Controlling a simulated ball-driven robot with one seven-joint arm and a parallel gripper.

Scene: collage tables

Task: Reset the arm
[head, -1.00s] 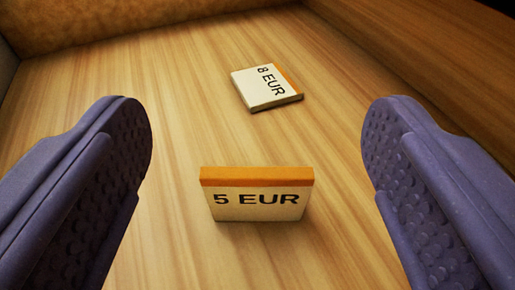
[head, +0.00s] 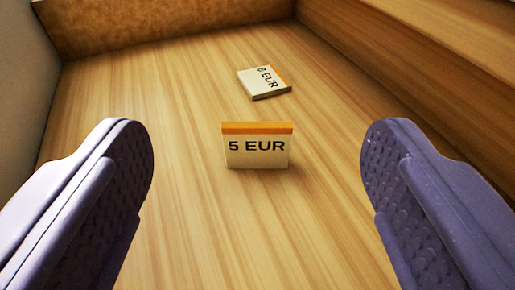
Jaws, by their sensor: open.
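My gripper (head: 257,195) is open and empty, with one purple finger at the left and the other at the right of the head view. Both inner pads are dimpled. A white price tag reading "5 EUR" (head: 257,150) with an orange top strip stands upright on the wood surface, ahead of the fingers and apart from them. A second tag reading "8 EUR" (head: 264,81) lies flat farther back, turned at an angle, with an orange edge.
The wooden surface (head: 180,200) is clear around the tags. A brown back wall (head: 150,28) closes the far side. A grey wall (head: 25,90) stands at the left, and a wooden side (head: 420,75) runs along the right.

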